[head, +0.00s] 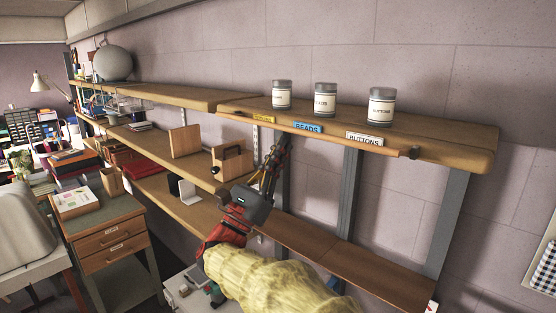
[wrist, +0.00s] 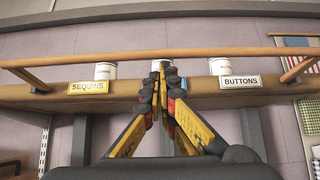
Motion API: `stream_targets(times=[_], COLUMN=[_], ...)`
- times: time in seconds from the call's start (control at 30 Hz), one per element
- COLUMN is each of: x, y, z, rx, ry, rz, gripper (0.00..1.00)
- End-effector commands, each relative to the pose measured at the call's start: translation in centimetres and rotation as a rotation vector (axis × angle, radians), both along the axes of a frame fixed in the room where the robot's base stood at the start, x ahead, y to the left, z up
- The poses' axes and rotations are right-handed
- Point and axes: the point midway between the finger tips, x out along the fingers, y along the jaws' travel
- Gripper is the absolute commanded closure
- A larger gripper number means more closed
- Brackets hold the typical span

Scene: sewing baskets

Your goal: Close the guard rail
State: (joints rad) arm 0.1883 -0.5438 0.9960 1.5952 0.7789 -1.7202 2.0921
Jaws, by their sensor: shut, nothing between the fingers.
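The guard rail (head: 350,141) is a thin wooden bar along the front of the upper right shelf. In the wrist view the rail (wrist: 230,53) crosses above the shelf edge, standing out on short wooden arms at its left (wrist: 31,81) and right (wrist: 297,69) ends. My gripper (head: 279,143) is shut and empty, pointing up just below the shelf front near the BEADS label (head: 307,128). In the wrist view my gripper (wrist: 163,68) has its tips just under the middle of the rail; I cannot tell if they touch. It hides the BEADS label there.
Three white jars with grey lids, a left (head: 282,96), a middle (head: 325,101) and a right one (head: 382,108), stand on the shelf (head: 460,138) behind the rail. A lower shelf (head: 350,268) and grey uprights (head: 347,195) are near my arm. Wooden bookends (head: 185,141) stand further left.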

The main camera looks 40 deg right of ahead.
Motion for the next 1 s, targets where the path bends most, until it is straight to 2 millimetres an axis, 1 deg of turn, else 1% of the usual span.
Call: stream_targets(times=[0.47,1.0], x=[-0.03,-0.04], y=[0.05,0.23], z=[0.18,0.6], rx=[0.003,0.066], ry=[-0.002,0.003], rz=[0.001,0.001], gripper=[1.0,1.0])
